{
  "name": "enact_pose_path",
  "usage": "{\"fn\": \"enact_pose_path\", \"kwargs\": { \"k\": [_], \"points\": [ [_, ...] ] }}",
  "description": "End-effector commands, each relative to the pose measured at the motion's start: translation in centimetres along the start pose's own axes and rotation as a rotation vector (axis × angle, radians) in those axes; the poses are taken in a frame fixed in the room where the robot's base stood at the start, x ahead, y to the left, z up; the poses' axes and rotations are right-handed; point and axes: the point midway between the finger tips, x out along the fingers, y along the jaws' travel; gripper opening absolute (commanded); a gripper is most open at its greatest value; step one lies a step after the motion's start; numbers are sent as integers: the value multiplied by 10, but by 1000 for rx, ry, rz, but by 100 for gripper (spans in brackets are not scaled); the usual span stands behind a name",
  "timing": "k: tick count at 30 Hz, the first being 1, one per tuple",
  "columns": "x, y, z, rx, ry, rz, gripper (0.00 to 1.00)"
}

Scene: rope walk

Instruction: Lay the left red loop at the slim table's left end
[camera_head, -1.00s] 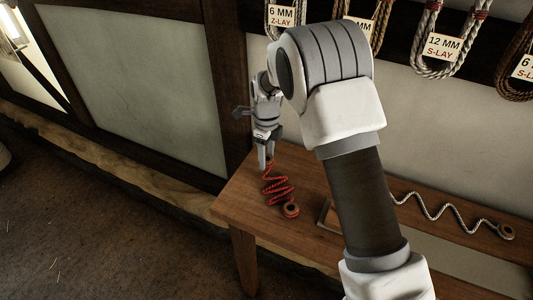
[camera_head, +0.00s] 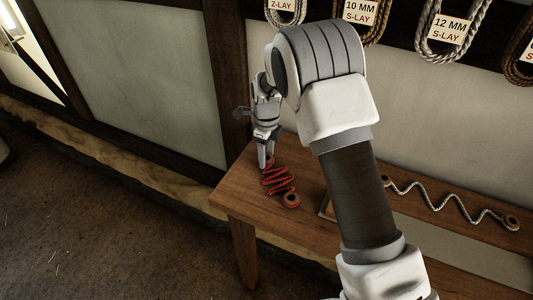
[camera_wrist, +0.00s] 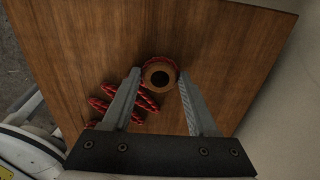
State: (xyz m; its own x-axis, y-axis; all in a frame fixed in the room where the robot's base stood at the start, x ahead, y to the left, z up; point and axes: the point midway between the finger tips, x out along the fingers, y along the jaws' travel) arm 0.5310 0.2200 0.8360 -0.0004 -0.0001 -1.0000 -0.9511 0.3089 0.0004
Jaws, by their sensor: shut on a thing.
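A red rope (camera_head: 277,180) lies in tight zigzags on the left part of the slim wooden table (camera_head: 240,200). Its near loop (camera_head: 292,200), a red ring with a brown middle, lies free on the board. My gripper (camera_head: 267,161) is at the rope's other, left loop (camera_head: 270,157), towards the wall. In the wrist view my fingers (camera_wrist: 159,76) are on either side of this red-rimmed loop (camera_wrist: 159,61), shut on it. It appears at or just above the board; any gap is hard to tell. The rope's zigzags (camera_wrist: 125,105) show beside my left finger.
A white wavy rope (camera_head: 440,195) with an end loop (camera_head: 511,222) lies on the right part of the table, partly hidden by my arm. Rope coils with labels (camera_head: 447,28) hang on the wall behind. Bare board lies left of the red rope.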

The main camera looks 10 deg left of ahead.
Motion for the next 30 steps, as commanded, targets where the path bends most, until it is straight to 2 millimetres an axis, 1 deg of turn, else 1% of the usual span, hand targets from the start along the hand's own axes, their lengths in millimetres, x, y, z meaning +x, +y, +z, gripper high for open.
{"fn": "enact_pose_path", "kwargs": {
  "k": [4,5,9,10,18,22,26,30],
  "points": [
    [0,0,0,0,0,0,28],
    [0,0,0,0,0,0,65],
    [0,0,0,0,0,0,90],
    [0,0,0,0,0,0,94],
    [-1,0,0,0,0,0,94],
    [-9,-1,1,0,-2,-2,94],
    [-30,-1,1,0,-3,-4,94],
    [-65,0,1,-1,-4,-4,94]
  ]
}}
